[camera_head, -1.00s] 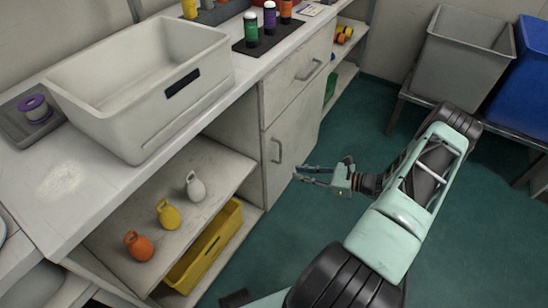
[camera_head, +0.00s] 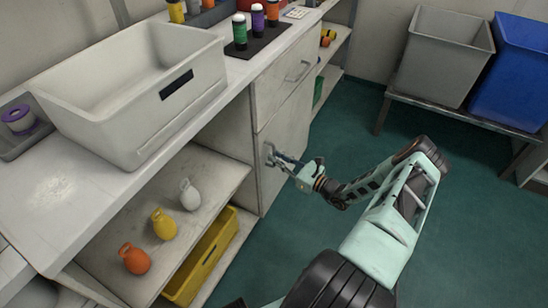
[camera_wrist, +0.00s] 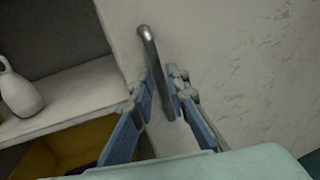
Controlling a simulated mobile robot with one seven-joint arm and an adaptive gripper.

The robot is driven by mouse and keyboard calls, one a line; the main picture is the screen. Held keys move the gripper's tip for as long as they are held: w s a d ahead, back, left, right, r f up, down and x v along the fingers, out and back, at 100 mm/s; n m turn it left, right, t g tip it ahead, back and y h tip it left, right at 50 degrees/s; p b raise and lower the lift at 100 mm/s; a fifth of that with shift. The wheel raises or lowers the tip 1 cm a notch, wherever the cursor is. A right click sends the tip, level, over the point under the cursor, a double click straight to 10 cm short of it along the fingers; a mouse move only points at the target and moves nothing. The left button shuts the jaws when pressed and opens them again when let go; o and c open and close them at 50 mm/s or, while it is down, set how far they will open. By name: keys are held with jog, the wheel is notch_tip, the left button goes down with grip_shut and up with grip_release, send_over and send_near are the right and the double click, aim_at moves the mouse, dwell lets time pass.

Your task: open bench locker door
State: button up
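The bench locker door (camera_head: 286,146) is a pale grey panel below a drawer, and it looks shut. Its metal bar handle (camera_wrist: 151,55) runs down between the fingers of my gripper (camera_wrist: 162,92) in the wrist view. In the head view my gripper (camera_head: 279,160) is at the door's left edge, over the handle, and hides most of it. The fingers stand apart on either side of the bar, with a gap visible at least on one side. Whether they touch the bar lower down is unclear.
Left of the door is an open shelf (camera_head: 205,163) with a white, a yellow and an orange jug, above a yellow crate (camera_head: 213,262). A drawer with a handle (camera_head: 298,71) is above the door. Green floor (camera_head: 460,215) lies open to the right, before grey and blue bins.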

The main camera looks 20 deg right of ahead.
jog(key=shift+w+a, duration=0.3)
jog(key=shift+w, duration=0.35)
grip_shut()
